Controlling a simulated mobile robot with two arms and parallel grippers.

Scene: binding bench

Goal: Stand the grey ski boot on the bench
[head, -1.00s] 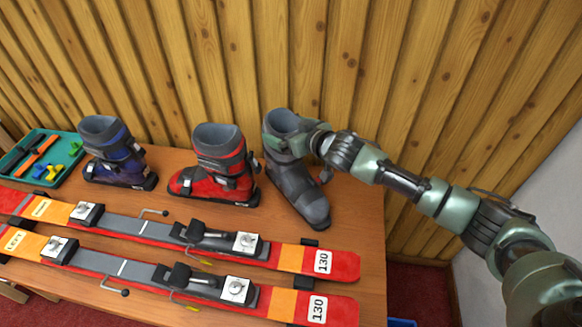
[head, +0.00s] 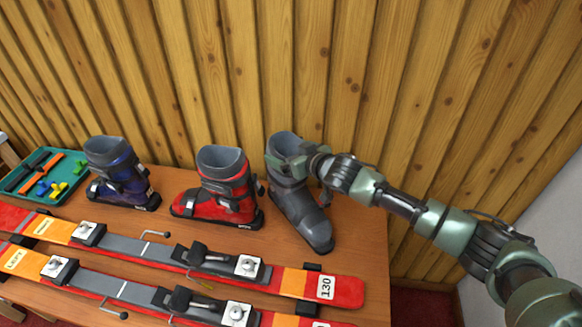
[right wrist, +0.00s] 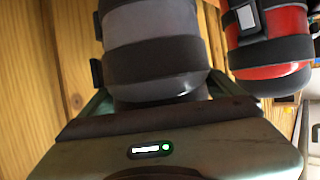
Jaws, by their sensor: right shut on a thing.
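The grey ski boot (head: 298,205) stands upright at the right end of the bench (head: 362,260), its toe toward the front right. Its sole looks close to or on the wood; I cannot tell if it bears its weight there. My right gripper (head: 297,165) comes in from the right and is shut on the boot's upper shaft. In the right wrist view the grey shaft (right wrist: 155,25) with its dark bands fills the space in front of the gripper (right wrist: 160,105). My left gripper is not in view.
A red boot (head: 215,190) stands close left of the grey one, with a blue boot (head: 118,175) beyond it. Two red and orange skis (head: 345,290) lie along the front. A teal tray (head: 70,172) is at the far left. A plank wall (head: 220,70) rises behind.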

